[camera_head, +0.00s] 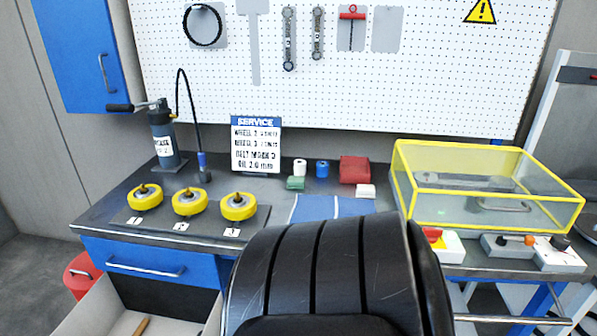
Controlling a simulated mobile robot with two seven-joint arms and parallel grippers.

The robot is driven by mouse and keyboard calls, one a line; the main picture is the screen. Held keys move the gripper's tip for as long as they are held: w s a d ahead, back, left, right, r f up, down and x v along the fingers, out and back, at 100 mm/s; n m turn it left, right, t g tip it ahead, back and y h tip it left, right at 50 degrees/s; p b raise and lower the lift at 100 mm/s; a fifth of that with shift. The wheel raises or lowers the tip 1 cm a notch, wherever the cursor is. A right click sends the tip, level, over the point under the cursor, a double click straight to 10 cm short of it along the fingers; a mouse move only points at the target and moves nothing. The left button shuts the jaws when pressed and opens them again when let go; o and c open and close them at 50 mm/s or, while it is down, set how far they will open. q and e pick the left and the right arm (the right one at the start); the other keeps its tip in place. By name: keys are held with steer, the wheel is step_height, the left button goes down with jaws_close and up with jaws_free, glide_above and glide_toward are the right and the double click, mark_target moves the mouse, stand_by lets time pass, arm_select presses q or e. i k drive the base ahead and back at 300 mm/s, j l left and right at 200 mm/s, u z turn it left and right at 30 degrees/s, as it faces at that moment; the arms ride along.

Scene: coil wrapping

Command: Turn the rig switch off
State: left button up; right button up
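Controls sit on the bench's right side, below a yellow-framed clear guard (490,190). A white and yellow box with a red top part (434,236) is partly hidden at its left by a dark shape in the foreground. Beside it is a grey box with an orange lever (513,239). Farther right is a pale box with a black knob (559,243). I cannot tell which of these is the rig switch, or its on or off position. The guard looks closed. Neither of my grippers is in view.
Three yellow wheels (190,203) lie on a dark mat at left, near a grease pump (165,140). A service sign (256,145) and small coloured items stand mid-bench. A large black ribbed shape blocks the lower middle. An open drawer (130,318) juts out lower left.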

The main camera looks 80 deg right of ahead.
mark_target(432, 234)
steer(key=z, duration=0.5)
steer(key=k+j+z, duration=0.1)
steer(key=z, duration=0.85)
steer(key=k+z, duration=0.1)
steer(key=z, duration=0.9)
steer(key=k+z, duration=0.1)
steer(key=z, duration=0.85)
